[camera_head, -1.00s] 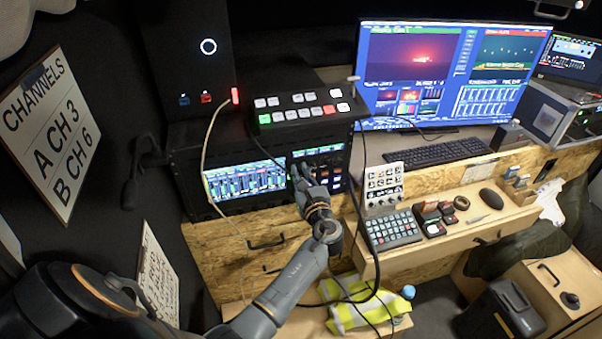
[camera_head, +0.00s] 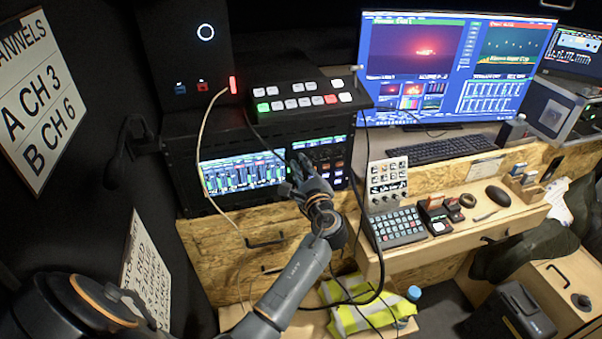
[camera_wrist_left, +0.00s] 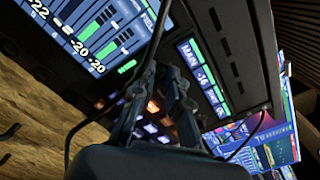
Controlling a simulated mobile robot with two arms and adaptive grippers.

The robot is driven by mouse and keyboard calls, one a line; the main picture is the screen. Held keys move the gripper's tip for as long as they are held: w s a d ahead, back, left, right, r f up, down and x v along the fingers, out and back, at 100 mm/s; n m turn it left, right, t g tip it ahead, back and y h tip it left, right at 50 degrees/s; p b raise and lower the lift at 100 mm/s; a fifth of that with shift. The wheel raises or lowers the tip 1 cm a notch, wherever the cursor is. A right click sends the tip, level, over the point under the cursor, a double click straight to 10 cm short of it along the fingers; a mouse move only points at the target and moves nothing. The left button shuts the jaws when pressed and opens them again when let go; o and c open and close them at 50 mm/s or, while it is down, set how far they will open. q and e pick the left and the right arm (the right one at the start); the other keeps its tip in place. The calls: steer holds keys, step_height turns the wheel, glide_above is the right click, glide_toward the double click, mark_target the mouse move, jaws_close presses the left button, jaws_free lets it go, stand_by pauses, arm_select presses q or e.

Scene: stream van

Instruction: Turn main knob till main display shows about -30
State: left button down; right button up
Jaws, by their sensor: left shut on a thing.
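My left gripper (camera_head: 299,165) reaches the right-hand control panel of the black rack. Its two fingers also show in the left wrist view (camera_wrist_left: 165,82), at the panel face. They are shut on the main knob, which the fingers hide. The main display (camera_wrist_left: 195,62) is a small screen with the word MAIN in the left wrist view, just right of the fingers. Lit orange, white and violet buttons (camera_wrist_left: 150,128) sit between and below the fingers. My right gripper is not in view.
A level-meter screen (camera_head: 243,172) lies left of the panel. A switcher with lit buttons (camera_head: 305,97) juts out above it. A pale cable (camera_head: 203,130) and a dark cable hang close to my left arm. A keypad (camera_head: 398,227) stands on the wooden shelf to the right.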

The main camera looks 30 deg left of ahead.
arm_select(q)
steer(key=shift+f+n+b, duration=0.2)
steer(key=shift+n+b, duration=4.4)
steer(key=shift+n, duration=0.7)
steer(key=c, duration=1.6)
jaws_free()
steer(key=shift+r, duration=0.1)
